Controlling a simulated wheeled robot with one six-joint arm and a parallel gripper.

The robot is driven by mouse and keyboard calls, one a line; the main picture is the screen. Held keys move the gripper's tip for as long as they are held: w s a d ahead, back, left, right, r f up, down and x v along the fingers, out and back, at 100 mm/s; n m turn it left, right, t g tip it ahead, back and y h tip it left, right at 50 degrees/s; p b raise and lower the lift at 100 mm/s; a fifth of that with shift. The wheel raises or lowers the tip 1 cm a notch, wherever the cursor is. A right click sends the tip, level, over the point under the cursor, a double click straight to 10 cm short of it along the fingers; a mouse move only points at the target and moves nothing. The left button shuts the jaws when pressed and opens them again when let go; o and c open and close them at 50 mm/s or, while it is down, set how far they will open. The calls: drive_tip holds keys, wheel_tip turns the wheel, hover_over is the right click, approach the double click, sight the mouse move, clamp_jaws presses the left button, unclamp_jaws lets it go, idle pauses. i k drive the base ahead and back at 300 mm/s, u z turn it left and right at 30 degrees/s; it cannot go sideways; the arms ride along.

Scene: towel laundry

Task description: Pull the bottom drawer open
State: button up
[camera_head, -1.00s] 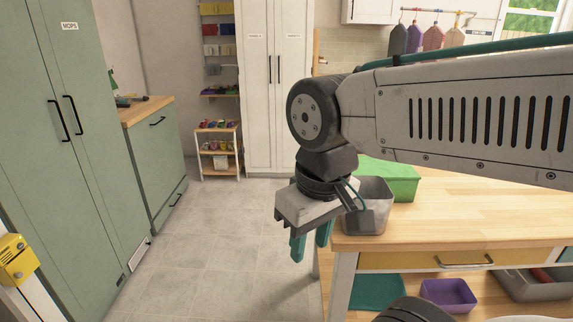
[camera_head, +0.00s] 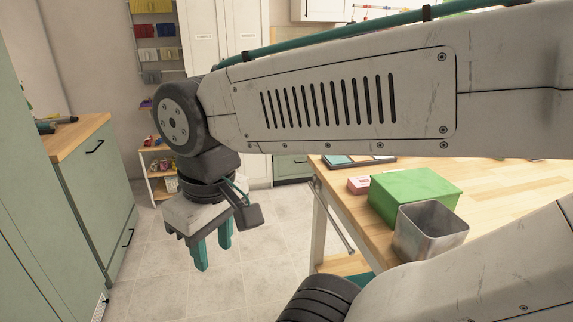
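A green cabinet (camera_head: 92,195) with a wooden top stands at the left. Its upper front has a black handle (camera_head: 94,147). A lower black handle (camera_head: 128,238) sits near the floor on what looks like the bottom drawer (camera_head: 119,252), which appears shut. My gripper (camera_head: 213,250) points down over the floor to the right of the cabinet, apart from both handles. Its two teal fingers have a gap between them and hold nothing. Nothing covers the lower handle.
A wooden table (camera_head: 495,190) at the right carries a green box (camera_head: 415,192), a grey metal bin (camera_head: 430,232) and a small pink box (camera_head: 359,185). A tall green cupboard (camera_head: 20,230) stands at the near left. Grey floor (camera_head: 160,260) is clear between cabinet and table.

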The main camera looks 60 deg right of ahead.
sight(288, 167)
drive_tip(key=i, duration=1.8)
drive_tip(key=z, duration=2.05)
drive_tip(key=i, duration=2.1)
drive_tip(key=z, duration=0.4)
drive_tip(key=k, duration=0.35)
drive_tip(key=u, duration=0.25)
drive_tip(key=i, duration=1.5)
drive_tip(key=z, duration=0.25)
